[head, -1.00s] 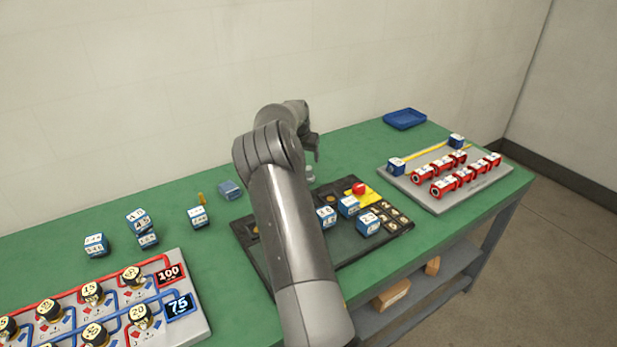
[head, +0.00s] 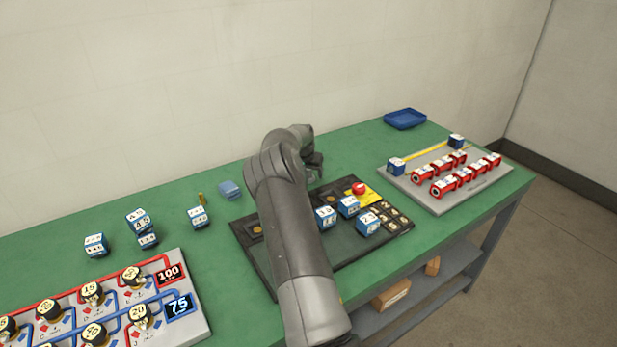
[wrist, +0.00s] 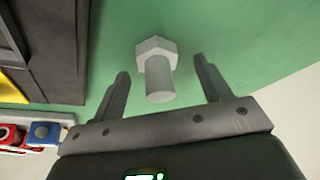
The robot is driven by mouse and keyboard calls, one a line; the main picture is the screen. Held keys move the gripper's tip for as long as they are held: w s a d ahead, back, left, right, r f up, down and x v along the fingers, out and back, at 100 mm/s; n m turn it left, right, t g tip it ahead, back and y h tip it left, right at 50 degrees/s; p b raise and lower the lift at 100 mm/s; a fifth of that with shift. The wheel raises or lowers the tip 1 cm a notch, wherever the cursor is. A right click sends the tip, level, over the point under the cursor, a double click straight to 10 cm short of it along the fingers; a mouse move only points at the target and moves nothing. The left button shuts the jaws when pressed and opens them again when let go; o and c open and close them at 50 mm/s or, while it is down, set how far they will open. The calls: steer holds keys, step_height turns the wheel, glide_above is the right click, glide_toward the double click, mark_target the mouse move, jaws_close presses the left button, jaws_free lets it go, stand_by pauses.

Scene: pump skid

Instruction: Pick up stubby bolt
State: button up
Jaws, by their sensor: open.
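A grey stubby bolt (wrist: 158,75) with a hexagonal head shows in the wrist view, over the green table top. My gripper (wrist: 163,78) is open, with one finger on each side of the bolt and a visible gap to both. In the head view my gripper (head: 315,170) is low over the table behind the black tray. The bolt cannot be made out there now, hidden by my gripper.
A black tray (head: 260,265) with blue blocks (head: 367,224) and a red button (head: 359,188) lies in front of my gripper. A grey board (head: 440,205) with red parts is to the right. A blue dish (head: 405,119) sits at the back right. Green table surface is clear between them.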

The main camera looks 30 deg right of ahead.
steer(key=c, duration=1.1)
